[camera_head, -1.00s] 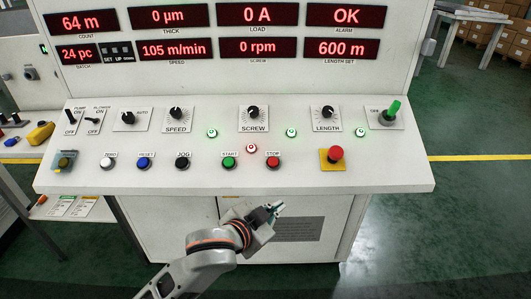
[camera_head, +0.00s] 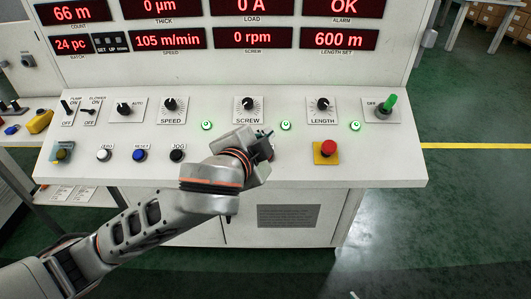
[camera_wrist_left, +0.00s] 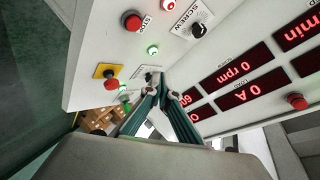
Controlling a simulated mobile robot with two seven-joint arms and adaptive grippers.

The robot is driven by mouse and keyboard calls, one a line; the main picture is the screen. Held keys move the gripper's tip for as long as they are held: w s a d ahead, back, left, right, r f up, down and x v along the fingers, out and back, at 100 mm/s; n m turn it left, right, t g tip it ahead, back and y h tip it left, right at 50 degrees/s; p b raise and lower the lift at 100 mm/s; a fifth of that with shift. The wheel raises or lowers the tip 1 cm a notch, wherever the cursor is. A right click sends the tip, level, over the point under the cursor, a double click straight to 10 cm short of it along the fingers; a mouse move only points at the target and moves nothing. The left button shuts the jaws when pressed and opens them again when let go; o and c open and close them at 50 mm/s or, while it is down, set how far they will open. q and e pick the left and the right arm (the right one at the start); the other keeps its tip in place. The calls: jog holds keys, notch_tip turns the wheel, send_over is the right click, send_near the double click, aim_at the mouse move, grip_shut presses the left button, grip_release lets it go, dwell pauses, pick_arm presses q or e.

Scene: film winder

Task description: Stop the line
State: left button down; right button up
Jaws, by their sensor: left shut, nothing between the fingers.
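My left gripper (camera_head: 265,134) is over the front of the sloped control panel (camera_head: 385,158), its closed fingertips pointing up and to the right. It is shut and empty. In the wrist view its two dark fingers (camera_wrist_left: 161,82) meet at the tips. The red STOP button (camera_wrist_left: 132,21) shows in the wrist view, apart from the fingertips; in the head view the gripper and wrist mostly hide it and fully hide START. A red mushroom button (camera_head: 328,147) on a yellow plate is to the right of the gripper. My right gripper is not in view.
Knobs for SPEED (camera_head: 169,104), SCREW (camera_head: 248,104) and LENGTH (camera_head: 323,104) stand behind the button row. A green-handled switch (camera_head: 388,103) is at the right. The speed display (camera_head: 167,40) reads 105 m/min. The panel's right front is clear.

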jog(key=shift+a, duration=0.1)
pick_arm(q)
jog(key=w+f+b, duration=0.1)
jog(key=f, duration=0.1)
jog(key=w+f+b, duration=0.1)
jog(key=f, duration=0.1)
jog(key=w+f+b, duration=0.1)
jog(key=f, duration=0.1)
jog(key=shift+f, duration=0.25)
jog(key=shift+w+f, duration=0.25)
jog(key=shift+f, duration=0.05)
jog(key=shift+w+f+b, duration=0.2)
jog(key=shift+f+b, duration=0.15)
jog(key=shift+b, duration=0.05)
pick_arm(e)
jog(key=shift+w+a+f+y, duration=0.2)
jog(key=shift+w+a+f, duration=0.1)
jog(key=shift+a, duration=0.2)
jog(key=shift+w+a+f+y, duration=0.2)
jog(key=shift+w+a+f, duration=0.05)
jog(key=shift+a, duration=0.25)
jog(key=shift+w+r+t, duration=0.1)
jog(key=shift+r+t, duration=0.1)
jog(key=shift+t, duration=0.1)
pick_arm(q)
jog(key=shift+w+f, duration=0.1)
jog(key=shift+f, duration=0.1)
